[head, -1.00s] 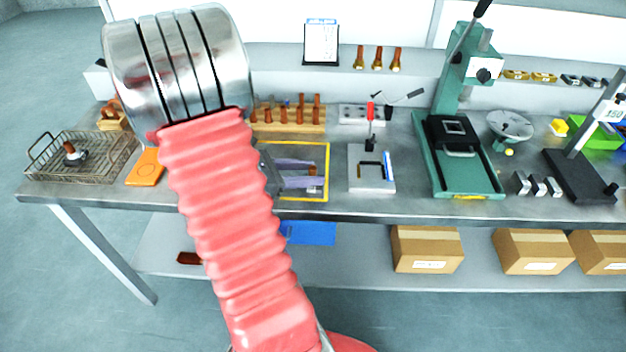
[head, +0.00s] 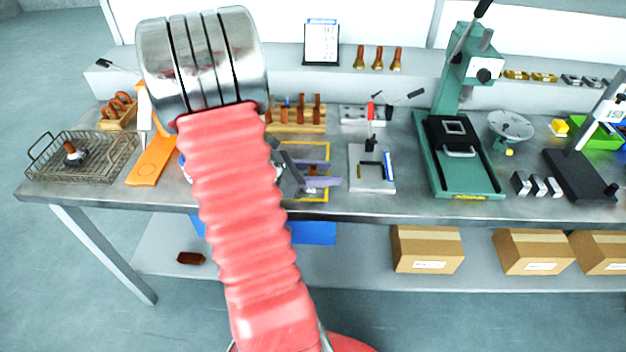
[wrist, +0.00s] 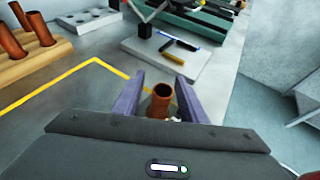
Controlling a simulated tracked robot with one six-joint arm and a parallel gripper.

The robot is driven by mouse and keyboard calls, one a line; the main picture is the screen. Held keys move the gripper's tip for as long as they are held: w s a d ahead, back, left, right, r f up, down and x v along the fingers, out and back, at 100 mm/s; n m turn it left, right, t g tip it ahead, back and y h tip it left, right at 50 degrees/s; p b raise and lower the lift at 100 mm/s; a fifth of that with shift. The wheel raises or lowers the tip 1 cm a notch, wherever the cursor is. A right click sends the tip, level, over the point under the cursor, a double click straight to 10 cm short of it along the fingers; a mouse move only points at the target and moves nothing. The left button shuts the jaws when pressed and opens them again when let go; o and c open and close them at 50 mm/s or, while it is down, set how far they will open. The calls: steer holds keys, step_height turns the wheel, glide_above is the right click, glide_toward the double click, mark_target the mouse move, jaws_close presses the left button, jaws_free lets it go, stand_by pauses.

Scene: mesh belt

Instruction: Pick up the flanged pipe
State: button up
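A short brown open-topped pipe (wrist: 161,100) stands between my gripper's two purple fingers in the wrist view; its lower end and any flange are mostly hidden by the gripper body. My gripper (wrist: 160,92) is open, with gaps between the fingers and the pipe. In the head view my gripper (head: 326,173) is low over the yellow-outlined area (head: 327,146) of the bench. Another brown upright piece on a dark base (head: 72,153) sits in the wire basket at the left.
A wooden rack of brown pipes (head: 300,118) stands behind the outlined area. A grey plate with a small tool (head: 371,168) lies to the right, then a green press (head: 460,150). An orange object (head: 151,160) lies left of my arm. The bench's front edge is close.

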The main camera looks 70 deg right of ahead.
steer(key=shift+c, duration=0.5)
jaws_close()
stand_by(0.4)
